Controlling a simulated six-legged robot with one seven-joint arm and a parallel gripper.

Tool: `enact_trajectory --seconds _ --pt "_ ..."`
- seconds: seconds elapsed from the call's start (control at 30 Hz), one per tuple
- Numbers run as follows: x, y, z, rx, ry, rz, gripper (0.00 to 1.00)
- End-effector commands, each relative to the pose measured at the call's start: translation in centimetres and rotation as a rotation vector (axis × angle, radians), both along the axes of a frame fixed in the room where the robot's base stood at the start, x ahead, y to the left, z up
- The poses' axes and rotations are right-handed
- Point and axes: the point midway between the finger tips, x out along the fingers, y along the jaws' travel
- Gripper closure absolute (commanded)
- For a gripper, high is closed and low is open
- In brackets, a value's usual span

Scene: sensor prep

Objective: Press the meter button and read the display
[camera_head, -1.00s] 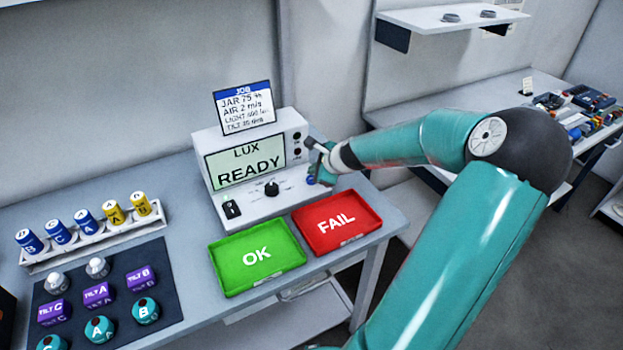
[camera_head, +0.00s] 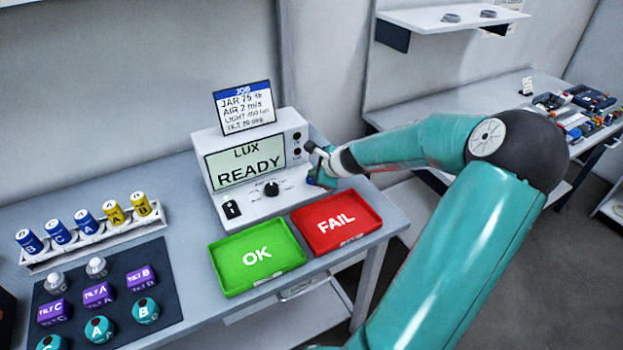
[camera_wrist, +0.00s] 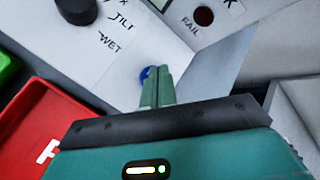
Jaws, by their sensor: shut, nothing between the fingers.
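The white meter (camera_head: 243,203) stands on the bench, and its display (camera_head: 246,164) reads "LUX READY". A black dial (camera_head: 271,188) and a black switch (camera_head: 232,209) sit on its sloped panel. The dial also shows at the top left of the wrist view (camera_wrist: 76,10). The blue button (camera_wrist: 146,73) is partly hidden behind my fingertips in the wrist view. My gripper (camera_wrist: 156,76) is shut and empty, with its tips over the button. I cannot tell whether they touch it. In the head view my gripper (camera_head: 318,177) is at the right end of the panel.
A green OK tray (camera_head: 240,285) and a red FAIL tray (camera_head: 358,238) lie in front of the meter. A job card (camera_head: 245,108) stands on top. A rack (camera_head: 95,245) of coloured cylinders and a dark mat (camera_head: 160,250) with several sensors are at left.

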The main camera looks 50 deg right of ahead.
Motion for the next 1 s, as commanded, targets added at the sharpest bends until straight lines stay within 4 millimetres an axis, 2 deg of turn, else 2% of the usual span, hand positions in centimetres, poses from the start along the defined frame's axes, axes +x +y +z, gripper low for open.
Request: enact_trajectory --seconds 0.7,1.0 --pt "0.0 0.0 -0.5 0.000 0.001 0.001 1.00" --pt "0.0 0.0 0.8 -0.002 0.001 0.001 1.00"
